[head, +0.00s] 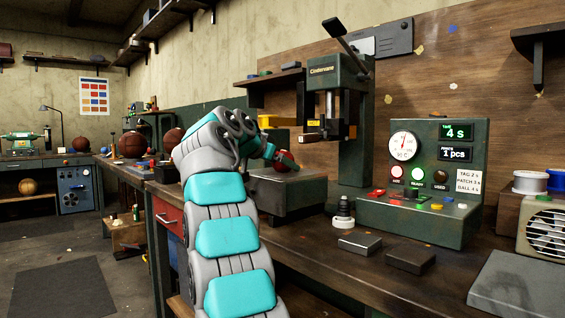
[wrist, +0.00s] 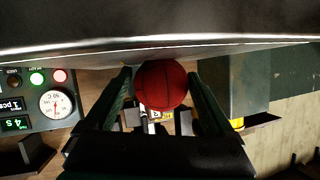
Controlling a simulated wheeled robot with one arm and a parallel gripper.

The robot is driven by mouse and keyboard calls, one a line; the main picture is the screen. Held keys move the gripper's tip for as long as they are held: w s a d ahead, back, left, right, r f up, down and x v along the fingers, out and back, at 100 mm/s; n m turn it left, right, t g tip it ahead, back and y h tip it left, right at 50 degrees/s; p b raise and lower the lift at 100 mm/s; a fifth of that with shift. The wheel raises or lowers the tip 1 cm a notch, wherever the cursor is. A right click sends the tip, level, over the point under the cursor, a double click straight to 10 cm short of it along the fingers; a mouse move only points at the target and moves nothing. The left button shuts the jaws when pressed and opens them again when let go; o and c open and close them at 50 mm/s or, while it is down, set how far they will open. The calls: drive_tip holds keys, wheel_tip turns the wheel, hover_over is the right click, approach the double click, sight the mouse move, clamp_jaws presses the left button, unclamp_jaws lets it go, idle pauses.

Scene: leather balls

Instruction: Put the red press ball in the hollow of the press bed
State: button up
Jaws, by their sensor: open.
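The red press ball (head: 284,162) is at the top of the dark grey press bed (head: 288,190) in the head view, partly covered by my gripper (head: 273,156). In the wrist view the ball (wrist: 161,84) sits between the two fingers of my gripper (wrist: 160,80), which are open, with a narrow gap on each side.
The green press (head: 345,110) with its lever stands behind the bed. A control panel (head: 425,170) with a dial and lit buttons stands to its right.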

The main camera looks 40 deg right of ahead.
drive_tip(key=v, duration=1.1)
drive_tip(key=shift+r, duration=0.15)
drive_tip(key=shift+c, duration=0.4)
